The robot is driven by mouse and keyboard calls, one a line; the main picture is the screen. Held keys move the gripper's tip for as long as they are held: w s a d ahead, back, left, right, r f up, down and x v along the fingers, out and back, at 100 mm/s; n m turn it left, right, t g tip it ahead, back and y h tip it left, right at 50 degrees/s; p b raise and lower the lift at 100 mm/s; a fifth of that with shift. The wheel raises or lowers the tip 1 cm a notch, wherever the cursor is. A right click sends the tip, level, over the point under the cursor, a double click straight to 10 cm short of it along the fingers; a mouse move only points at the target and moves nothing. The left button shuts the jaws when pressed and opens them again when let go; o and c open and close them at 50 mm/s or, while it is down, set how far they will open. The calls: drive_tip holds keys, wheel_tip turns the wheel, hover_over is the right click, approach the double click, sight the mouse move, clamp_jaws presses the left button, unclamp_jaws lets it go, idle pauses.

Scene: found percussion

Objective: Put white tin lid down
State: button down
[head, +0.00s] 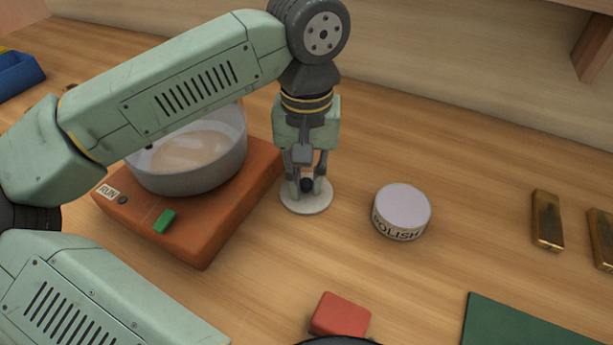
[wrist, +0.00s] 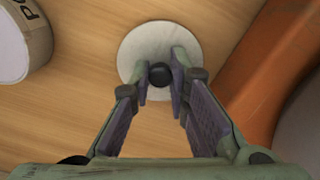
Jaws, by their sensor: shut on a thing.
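The white tin lid (head: 306,203) is a flat round disc with a dark knob at its centre. It lies low at the wooden table top in the head view, between the orange-brown base and the polish tin; I cannot tell whether it touches the wood. My gripper (head: 306,184) points straight down over it and is shut on the knob. In the wrist view the lid (wrist: 150,48) shows below the fingertips (wrist: 160,75), with the dark knob between them. The round polish tin (head: 402,211) stands upright to the right of the lid, apart from it; its top is pale.
The orange-brown base (head: 215,225) with a grey pan (head: 200,160) and green button (head: 165,221) stands close left of the lid. A red block (head: 341,314) is in front. Brass bars (head: 547,220) and a green mat (head: 520,325) lie right. Bare wood surrounds the polish tin.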

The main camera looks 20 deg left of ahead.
sight(306, 181)
drive_tip(key=c, duration=1.5)
unclamp_jaws()
drive_tip(key=shift+c, duration=0.2)
wheel_tip(306, 181, up, 12)
drive_tip(key=p, duration=0.8)
